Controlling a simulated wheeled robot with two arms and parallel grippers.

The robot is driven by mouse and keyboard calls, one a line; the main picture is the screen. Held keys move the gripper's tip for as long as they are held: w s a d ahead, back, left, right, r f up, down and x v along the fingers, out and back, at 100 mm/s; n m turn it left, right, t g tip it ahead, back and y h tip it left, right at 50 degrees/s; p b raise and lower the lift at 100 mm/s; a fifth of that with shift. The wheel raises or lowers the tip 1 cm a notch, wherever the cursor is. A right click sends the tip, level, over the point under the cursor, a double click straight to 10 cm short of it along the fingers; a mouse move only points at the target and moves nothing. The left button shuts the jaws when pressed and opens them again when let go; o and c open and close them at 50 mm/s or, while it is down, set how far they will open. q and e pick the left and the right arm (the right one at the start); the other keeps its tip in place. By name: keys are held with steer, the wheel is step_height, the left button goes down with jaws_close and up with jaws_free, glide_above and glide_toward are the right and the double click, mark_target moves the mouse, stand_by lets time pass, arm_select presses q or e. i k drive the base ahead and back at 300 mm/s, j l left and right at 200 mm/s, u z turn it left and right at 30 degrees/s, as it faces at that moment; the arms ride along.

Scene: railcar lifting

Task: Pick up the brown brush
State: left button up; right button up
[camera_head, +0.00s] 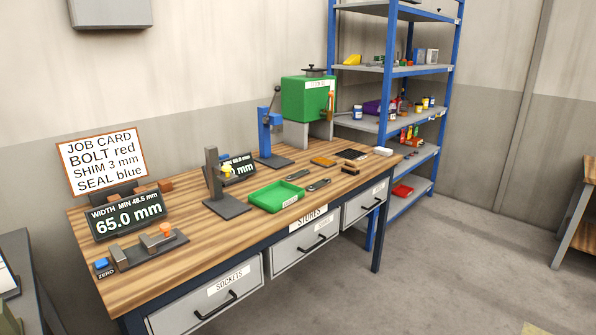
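A small flat orange-brown piece (323,161) lies on the wooden workbench (190,240), towards its right end, in front of the green machine. A second small brown block (349,170) lies a little to its right and nearer the front edge. Both are too small to tell which is the brown brush. Neither of my grippers is in view.
Near the brown pieces are a dark flat plate (352,154), a white block (383,151), dark wrenches (318,185) and a green tray (275,197). The green machine (307,98) stands behind. Drawers front the bench; blue shelving (368,128) stands at its right.

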mark_target(350, 168)
steer(key=i+j+z, duration=0.1)
steer(key=i+z, duration=0.2)
steer(key=i, duration=0.2)
steer(key=i+j+z, duration=0.25)
steer(key=i, duration=0.25)
steer(key=i+j+z, duration=0.3)
steer(key=i, duration=0.15)
steer(key=l, duration=0.1)
